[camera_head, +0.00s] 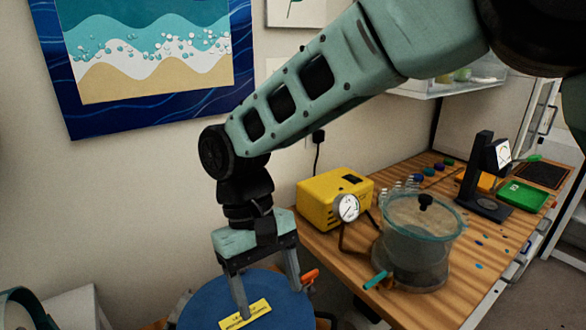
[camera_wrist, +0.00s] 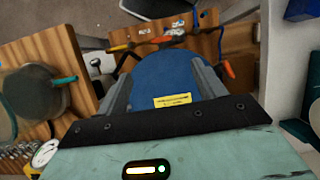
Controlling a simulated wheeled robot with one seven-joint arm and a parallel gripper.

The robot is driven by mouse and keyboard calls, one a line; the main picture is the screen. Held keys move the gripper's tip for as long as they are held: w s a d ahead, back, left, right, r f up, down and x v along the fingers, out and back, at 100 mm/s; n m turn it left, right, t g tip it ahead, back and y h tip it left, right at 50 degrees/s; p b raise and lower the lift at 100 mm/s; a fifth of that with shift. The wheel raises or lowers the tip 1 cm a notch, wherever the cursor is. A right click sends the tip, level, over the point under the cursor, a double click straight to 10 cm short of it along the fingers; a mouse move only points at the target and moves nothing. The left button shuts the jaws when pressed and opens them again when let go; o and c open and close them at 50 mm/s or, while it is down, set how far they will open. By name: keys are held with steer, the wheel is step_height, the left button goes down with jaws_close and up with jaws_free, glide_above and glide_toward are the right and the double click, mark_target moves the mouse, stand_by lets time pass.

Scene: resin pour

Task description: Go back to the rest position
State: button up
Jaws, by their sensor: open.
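My gripper (camera_head: 268,290) is open, pointing down above a round blue lid or drum top (camera_head: 203,304) that bears a yellow label (camera_head: 246,314). In the wrist view my gripper (camera_wrist: 162,78) has its two fingers spread wide, with the blue top (camera_wrist: 165,72) and its yellow label (camera_wrist: 172,100) between and beyond them. Nothing is held between the fingers. Whether the fingertips touch the blue top cannot be told.
A wooden bench (camera_head: 436,285) stands to the right. It carries a yellow pump box (camera_head: 334,198), a gauge (camera_head: 347,207), a clear chamber (camera_head: 418,240), a black stand (camera_head: 481,180) and a green tray (camera_head: 523,195). An orange-handled tool (camera_head: 310,276) is beside the blue top.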

steer(key=s+d+r+t+y, duration=0.1)
steer(key=s+d, duration=0.4)
steer(key=d, duration=0.4)
steer(key=s+d+t+y, duration=0.2)
steer(key=s+d, duration=0.4)
steer(key=d, duration=0.4)
steer(key=shift+s+r, duration=0.15)
steer(key=shift+r, duration=0.2)
steer(key=shift+d, duration=0.1)
